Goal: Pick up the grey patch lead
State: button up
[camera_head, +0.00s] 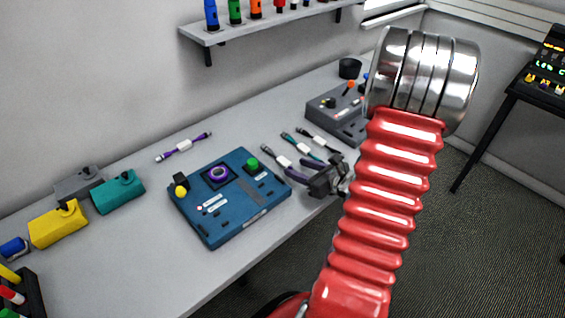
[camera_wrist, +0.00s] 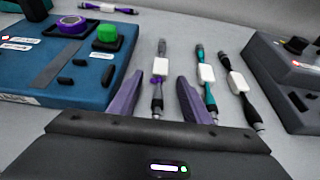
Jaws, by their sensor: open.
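The grey patch lead (camera_head: 283,161) lies on the bench with a white label around its middle. In the wrist view the grey patch lead (camera_wrist: 160,67) runs lengthwise between the purple fingers of my gripper (camera_wrist: 160,78). My gripper (camera_head: 296,168) is open, with a finger on each side of the lead, and holds nothing. I cannot tell how high the fingers are above the bench.
A teal lead (camera_wrist: 206,74) lies close right of my right finger, with a black lead (camera_wrist: 238,82) beyond it. A blue box (camera_head: 225,205) stands left, and a grey box (camera_head: 338,118) right. A purple lead (camera_head: 184,147) lies farther back on the bench.

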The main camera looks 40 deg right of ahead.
aim_at(288, 164)
jog(key=shift+x, duration=2.45)
jog(key=shift+c, duration=0.5)
jog(key=shift+r, duration=0.1)
grip_shut()
